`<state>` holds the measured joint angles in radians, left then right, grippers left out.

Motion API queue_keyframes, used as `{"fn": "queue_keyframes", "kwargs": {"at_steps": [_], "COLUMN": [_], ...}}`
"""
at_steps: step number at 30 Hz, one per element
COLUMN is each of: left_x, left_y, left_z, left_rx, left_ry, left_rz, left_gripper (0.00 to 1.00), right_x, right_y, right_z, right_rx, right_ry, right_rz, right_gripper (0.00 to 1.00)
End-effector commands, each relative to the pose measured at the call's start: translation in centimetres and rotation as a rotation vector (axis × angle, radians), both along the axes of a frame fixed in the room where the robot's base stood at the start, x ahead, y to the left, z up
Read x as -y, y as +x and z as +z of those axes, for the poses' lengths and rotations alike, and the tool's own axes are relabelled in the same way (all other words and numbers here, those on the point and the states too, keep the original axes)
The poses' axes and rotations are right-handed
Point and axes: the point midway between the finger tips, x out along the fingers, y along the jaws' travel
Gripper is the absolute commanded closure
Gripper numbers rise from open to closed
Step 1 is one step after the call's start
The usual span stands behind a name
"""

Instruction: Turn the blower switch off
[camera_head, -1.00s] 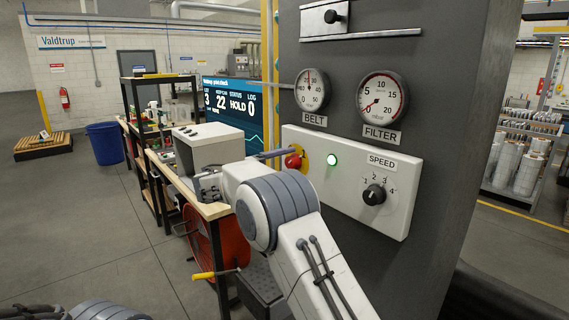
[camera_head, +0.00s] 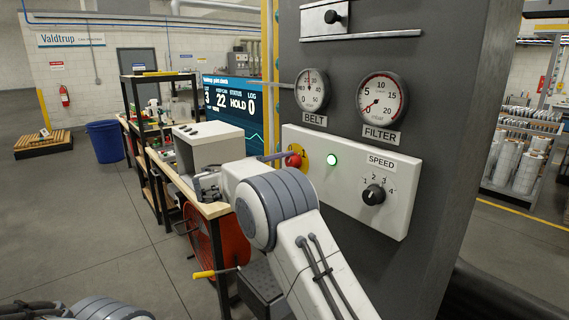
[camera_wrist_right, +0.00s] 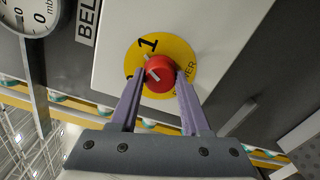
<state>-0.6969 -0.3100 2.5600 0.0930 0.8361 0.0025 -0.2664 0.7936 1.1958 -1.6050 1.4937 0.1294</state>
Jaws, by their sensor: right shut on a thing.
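The blower switch is a red knob (camera_head: 293,160) on a yellow disc (camera_wrist_right: 184,55), mounted on a white control panel (camera_head: 345,190). In the right wrist view the red knob (camera_wrist_right: 160,75) sits between the two purple fingers of my right gripper (camera_wrist_right: 161,84), which is shut on it. The disc shows a "1" above the knob. Another mark at its left is partly hidden by a finger. A white line on the knob slants up and left; I cannot tell exactly which mark it points to. A green lamp (camera_head: 332,160) beside it glows. My left gripper is out of view.
A SPEED dial (camera_head: 373,194) sits right of the lamp. The BELT gauge (camera_head: 312,90) and FILTER gauge (camera_head: 382,98) are above the panel. A workbench with a grey box (camera_head: 208,142) and a screen (camera_head: 232,105) stand to the left. The floor at left is mostly clear.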

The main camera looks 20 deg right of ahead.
Motion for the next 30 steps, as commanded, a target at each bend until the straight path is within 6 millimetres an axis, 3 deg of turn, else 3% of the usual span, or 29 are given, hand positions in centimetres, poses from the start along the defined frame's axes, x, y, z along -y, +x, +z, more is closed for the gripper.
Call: {"fn": "queue_keyframes", "kwargs": {"at_steps": [30], "left_x": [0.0], "left_y": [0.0], "left_z": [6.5], "left_rx": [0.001], "left_ry": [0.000], "left_rz": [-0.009], "left_gripper": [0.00], "right_x": [0.3], "right_y": [-0.2], "right_z": [0.2], "right_rx": [-0.909], "right_ry": [-0.325], "right_rz": [-0.009], "right_gripper": [1.00]}}
